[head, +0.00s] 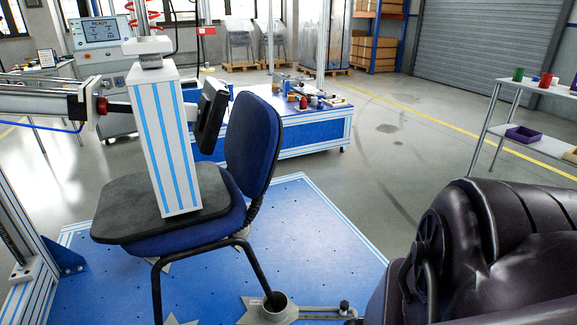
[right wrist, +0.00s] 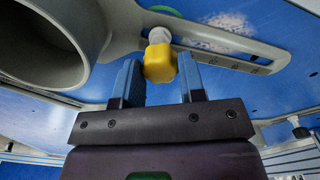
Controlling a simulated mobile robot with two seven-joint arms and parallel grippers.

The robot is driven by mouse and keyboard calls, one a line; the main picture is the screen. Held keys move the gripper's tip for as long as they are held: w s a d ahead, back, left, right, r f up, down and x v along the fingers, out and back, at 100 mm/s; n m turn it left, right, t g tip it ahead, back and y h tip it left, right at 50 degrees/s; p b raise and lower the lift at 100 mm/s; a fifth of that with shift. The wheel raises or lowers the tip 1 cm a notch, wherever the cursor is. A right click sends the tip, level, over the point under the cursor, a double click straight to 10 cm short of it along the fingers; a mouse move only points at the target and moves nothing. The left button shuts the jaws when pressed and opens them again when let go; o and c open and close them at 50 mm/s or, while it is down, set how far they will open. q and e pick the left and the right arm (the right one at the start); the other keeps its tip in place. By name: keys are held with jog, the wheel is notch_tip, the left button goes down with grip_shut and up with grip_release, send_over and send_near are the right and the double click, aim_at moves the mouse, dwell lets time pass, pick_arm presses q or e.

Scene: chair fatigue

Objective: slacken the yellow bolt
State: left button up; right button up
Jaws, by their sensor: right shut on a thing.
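The yellow bolt (right wrist: 160,63) shows in the right wrist view, with a pale shank, at a slotted grey clamp arm (right wrist: 225,55). My right gripper (right wrist: 162,82) has its two blue fingers on either side of the bolt's head and is shut on it. A wide grey cup (right wrist: 50,35) joins the clamp arm at the left. In the head view I cannot see the yellow bolt; my dark right arm fills the lower right and its fingers are hidden. My left gripper is in neither view.
A blue chair (head: 252,140) stands on the blue platform (head: 330,240), under a white striped press column (head: 163,140). A front chair leg sits in a grey cup (head: 275,308) with a slotted arm. A low blue bench (head: 310,133) stands behind; a shelf (head: 530,92) stands right.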

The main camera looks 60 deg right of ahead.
jog(key=shift+s+n, duration=0.1)
jog(key=shift+n, duration=1)
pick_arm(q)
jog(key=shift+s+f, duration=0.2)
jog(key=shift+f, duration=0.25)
pick_arm(e)
jog(key=shift+n, duration=0.5)
jog(key=shift+d+f+n+b, duration=0.1)
jog(key=shift+n+b, duration=0.5)
jog(key=shift+n, duration=1.2)
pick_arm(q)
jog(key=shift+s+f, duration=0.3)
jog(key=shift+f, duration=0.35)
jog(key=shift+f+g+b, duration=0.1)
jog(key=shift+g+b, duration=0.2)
pick_arm(e)
jog(key=shift+n, duration=0.4)
